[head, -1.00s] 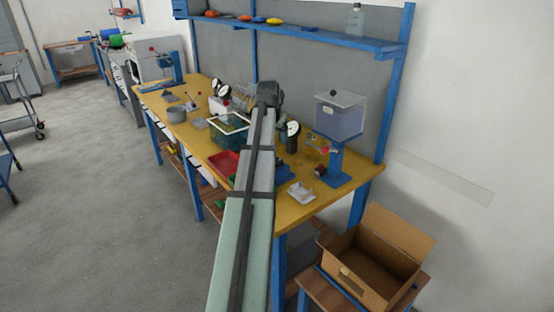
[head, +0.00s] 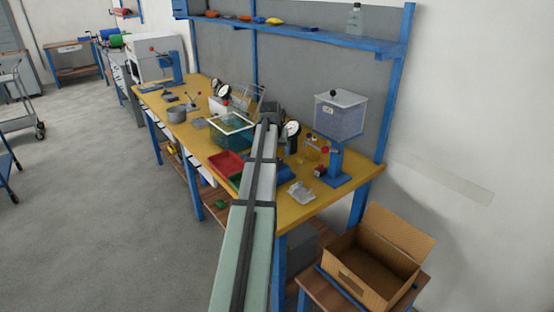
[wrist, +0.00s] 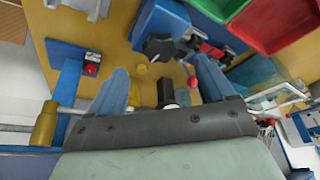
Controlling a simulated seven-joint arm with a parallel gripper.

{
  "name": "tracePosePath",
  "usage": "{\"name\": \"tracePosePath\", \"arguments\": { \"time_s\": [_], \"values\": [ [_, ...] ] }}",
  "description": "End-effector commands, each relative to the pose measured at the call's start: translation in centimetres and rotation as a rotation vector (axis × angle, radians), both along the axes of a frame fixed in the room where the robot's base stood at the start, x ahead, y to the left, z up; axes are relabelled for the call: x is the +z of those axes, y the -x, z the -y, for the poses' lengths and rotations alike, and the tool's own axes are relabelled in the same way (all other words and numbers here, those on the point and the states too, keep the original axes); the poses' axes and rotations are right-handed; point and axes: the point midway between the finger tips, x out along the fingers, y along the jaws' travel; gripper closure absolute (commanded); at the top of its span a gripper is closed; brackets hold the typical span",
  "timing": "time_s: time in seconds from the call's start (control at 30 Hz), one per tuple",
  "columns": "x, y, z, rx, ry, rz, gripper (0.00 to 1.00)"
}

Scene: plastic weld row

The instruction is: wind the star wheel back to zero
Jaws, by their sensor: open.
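A dark, lobed knob (wrist: 158,47), which looks like the star wheel, shows at the top middle of the wrist view beside a blue block (wrist: 160,20). My gripper (wrist: 162,80) is open, its two blue fingers spread, with nothing visible held between them. The knob lies beyond the fingertips and appears apart from them. I cannot read any zero mark or setting on it.
A red tray (wrist: 272,24) and a green tray (wrist: 222,8) are near the knob. A clear teal-sided tank (head: 231,132) stands left of the arm. An open cardboard box (head: 352,284) sits below the yellow bench (head: 312,208).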

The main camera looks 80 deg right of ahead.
Motion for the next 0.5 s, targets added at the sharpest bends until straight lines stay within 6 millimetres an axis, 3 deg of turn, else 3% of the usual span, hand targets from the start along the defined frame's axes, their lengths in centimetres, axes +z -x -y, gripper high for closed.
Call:
{"name": "tracePosePath", "arguments": {
  "time_s": [0.2,0.5],
  "values": [
    [-3.1,0.1,1.3,-0.001,-0.003,0.001,0.18],
    [-5.2,0.2,2.1,-0.001,-0.001,0.0,0.18]
  ]
}}
